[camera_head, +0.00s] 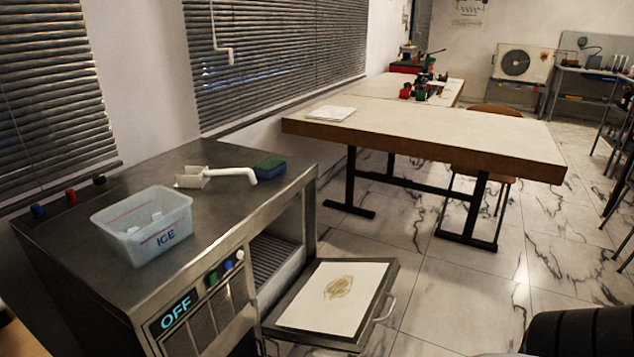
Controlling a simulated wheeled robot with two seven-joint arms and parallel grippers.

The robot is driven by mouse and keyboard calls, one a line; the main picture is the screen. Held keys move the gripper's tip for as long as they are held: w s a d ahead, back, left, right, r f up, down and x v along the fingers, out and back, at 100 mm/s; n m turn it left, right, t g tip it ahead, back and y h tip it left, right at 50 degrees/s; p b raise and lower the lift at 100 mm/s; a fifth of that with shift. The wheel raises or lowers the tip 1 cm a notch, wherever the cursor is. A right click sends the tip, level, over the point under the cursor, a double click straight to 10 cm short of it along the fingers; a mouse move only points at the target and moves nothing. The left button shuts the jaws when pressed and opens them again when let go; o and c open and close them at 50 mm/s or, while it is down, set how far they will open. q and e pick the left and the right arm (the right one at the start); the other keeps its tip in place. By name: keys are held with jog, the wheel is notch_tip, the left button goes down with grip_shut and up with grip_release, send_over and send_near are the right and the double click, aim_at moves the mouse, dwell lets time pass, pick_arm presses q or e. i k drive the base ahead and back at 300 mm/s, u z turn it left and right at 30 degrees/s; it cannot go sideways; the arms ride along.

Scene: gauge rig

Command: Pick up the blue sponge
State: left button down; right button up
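The blue sponge (269,167) lies on the steel top of the machine (215,216), near its back right edge. It looks blue with a darker green layer. It lies just beyond the bent end of a white handled tool (232,174). Nothing holds the sponge. Neither of my grippers shows in the head view.
A clear ICE tub (146,226) stands on the machine's front left part. The machine's door (376,312) is folded down, with a stained white sheet (338,292) on it. A long table (440,135) stands behind, right. Marble floor (440,290) is open right of the door.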

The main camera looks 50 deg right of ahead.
aim_at(271, 165)
jog(key=u, duration=0.05)
jog(key=k, duration=0.3)
jog(key=z, duration=1.5)
jog(key=i, duration=1.05)
jog(key=u, duration=0.4)
